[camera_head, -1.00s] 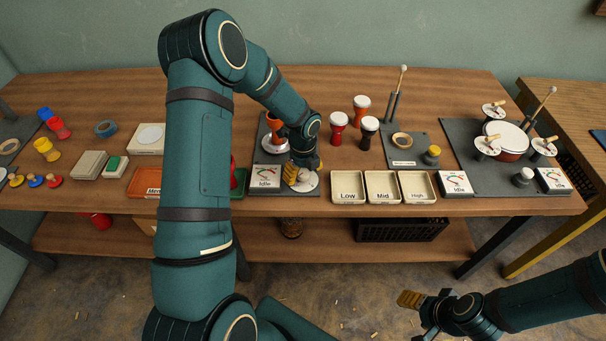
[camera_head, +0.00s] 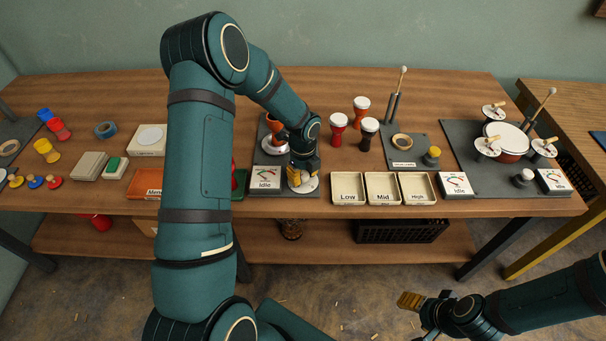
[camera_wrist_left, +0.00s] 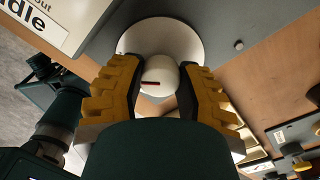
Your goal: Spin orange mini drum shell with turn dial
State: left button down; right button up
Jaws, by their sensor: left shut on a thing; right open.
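The turn dial is a white round knob with a dark red mark on a pale disc; the knob (camera_wrist_left: 158,76) shows in the left wrist view, and the disc (camera_head: 309,186) at the front of a dark base. My left gripper (camera_wrist_left: 161,82) is shut on the knob, one yellow finger on each side. It also shows in the head view (camera_head: 301,178). The orange mini drum shell (camera_head: 274,124) stands on a white plate (camera_head: 272,144) behind the dial, partly hidden by my left arm. My right gripper (camera_head: 420,311) is open and empty, low at the right, away from the table.
A meter reading Idle (camera_head: 266,178) is left of the dial. Trays labelled Low (camera_head: 347,203), Mid and High stand to its right. A red drum (camera_head: 337,128), an orange drum (camera_head: 361,110) and a dark drum (camera_head: 368,132) stand behind the trays.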

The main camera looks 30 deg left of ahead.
pick_arm(q)
jog(key=n+b, duration=0.1)
jog(key=n, duration=0.4)
jog(key=shift+f, duration=0.1)
jog(key=n+b, duration=0.1)
jog(key=n, duration=0.8)
jog(key=shift+n+b, duration=0.3)
jog(key=shift+n, duration=0.1)
jog(key=n, duration=0.4)
jog(key=shift+n, duration=0.3)
jog(key=c, duration=0.5)
grip_release()
